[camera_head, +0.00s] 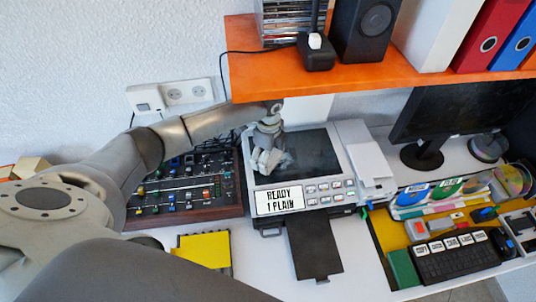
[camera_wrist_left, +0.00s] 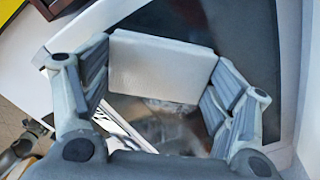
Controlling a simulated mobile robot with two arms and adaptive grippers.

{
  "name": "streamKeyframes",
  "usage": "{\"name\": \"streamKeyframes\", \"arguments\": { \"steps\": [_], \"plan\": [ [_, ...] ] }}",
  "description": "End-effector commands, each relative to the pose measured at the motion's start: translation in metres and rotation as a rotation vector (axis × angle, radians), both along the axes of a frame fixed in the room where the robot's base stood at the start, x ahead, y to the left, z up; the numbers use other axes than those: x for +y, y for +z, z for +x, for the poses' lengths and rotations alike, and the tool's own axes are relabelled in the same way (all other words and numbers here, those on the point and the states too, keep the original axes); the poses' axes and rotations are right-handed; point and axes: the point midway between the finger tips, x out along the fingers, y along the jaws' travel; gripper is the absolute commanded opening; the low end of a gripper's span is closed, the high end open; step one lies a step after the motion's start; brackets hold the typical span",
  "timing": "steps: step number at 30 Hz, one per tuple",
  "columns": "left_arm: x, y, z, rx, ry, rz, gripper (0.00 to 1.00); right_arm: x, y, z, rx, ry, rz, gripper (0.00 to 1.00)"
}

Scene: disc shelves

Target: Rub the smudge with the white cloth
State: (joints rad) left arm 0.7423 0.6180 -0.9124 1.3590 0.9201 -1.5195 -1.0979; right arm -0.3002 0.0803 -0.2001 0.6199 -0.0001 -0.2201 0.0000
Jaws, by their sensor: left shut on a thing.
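My left gripper (camera_head: 266,160) is over the left part of the dark glass plate (camera_head: 314,155) of the printer-scanner. In the left wrist view my left gripper (camera_wrist_left: 160,88) is shut on the white cloth (camera_wrist_left: 160,68), a pale folded pad held between its fingers. The cloth is over the dark glass; I cannot tell whether it touches it. A hazy grey-brown smudge (camera_wrist_left: 168,122) shows on the glass beside the cloth, partly hidden by the gripper. My right gripper is not in view.
The printer's display (camera_head: 279,200) reads "READY 1 PLAIN". A mixing console (camera_head: 186,185) stands left of the printer. An orange shelf (camera_head: 350,83) with speakers and binders overhangs the back. A monitor (camera_head: 455,100) and several discs are at right.

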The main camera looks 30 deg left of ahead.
Motion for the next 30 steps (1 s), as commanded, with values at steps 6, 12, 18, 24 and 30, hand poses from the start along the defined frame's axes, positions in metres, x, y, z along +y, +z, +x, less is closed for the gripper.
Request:
{"name": "streamKeyframes", "arguments": {
  "steps": [6, 12, 18, 24, 30],
  "plan": [
    [-0.016, 0.001, 0.012, -0.001, -0.001, -0.002, 0.61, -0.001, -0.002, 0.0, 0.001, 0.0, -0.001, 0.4],
    [-0.029, 0.002, 0.021, -0.001, -0.001, -0.001, 0.61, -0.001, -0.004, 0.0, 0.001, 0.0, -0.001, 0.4],
    [-0.033, 0.002, 0.025, 0.0, 0.0, 0.0, 0.61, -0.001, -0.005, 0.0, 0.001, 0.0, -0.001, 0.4],
    [-0.046, 0.0, 0.035, -0.002, -0.001, -0.001, 0.61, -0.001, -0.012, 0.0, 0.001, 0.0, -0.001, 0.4],
    [-0.06, -0.002, 0.045, -0.001, -0.001, -0.002, 0.61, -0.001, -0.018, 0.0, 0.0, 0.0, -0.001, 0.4]
  ]
}}
